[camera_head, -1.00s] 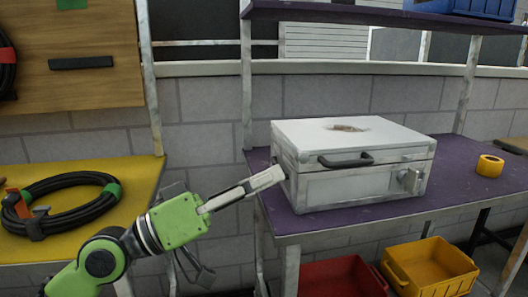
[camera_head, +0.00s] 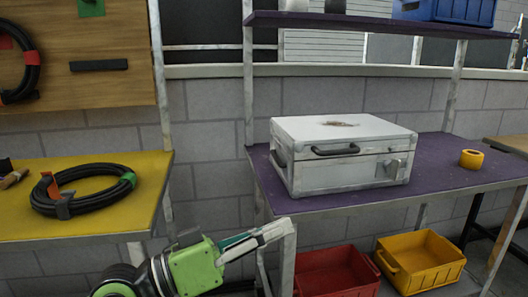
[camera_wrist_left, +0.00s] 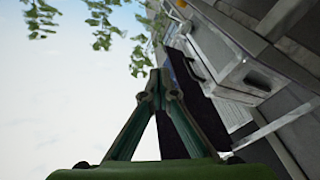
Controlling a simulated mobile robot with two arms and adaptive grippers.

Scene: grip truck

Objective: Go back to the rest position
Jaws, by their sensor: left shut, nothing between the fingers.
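My left gripper (camera_head: 284,228) is shut and empty, in front of the left front leg of the purple table (camera_head: 330,202) and below its top. It also shows in the left wrist view (camera_wrist_left: 159,78), with its fingertips together. The white metal case (camera_head: 340,178) stands closed on the purple table, above and to the right of the gripper and apart from it. The case also shows in the left wrist view (camera_wrist_left: 220,55). My right gripper is not in view.
A yellow table (camera_head: 90,222) with a coiled black hose (camera_head: 85,205) stands at the left. A red bin (camera_head: 335,275) and a yellow bin (camera_head: 420,262) sit below the purple table. A yellow tape roll (camera_head: 471,158) lies right of the case.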

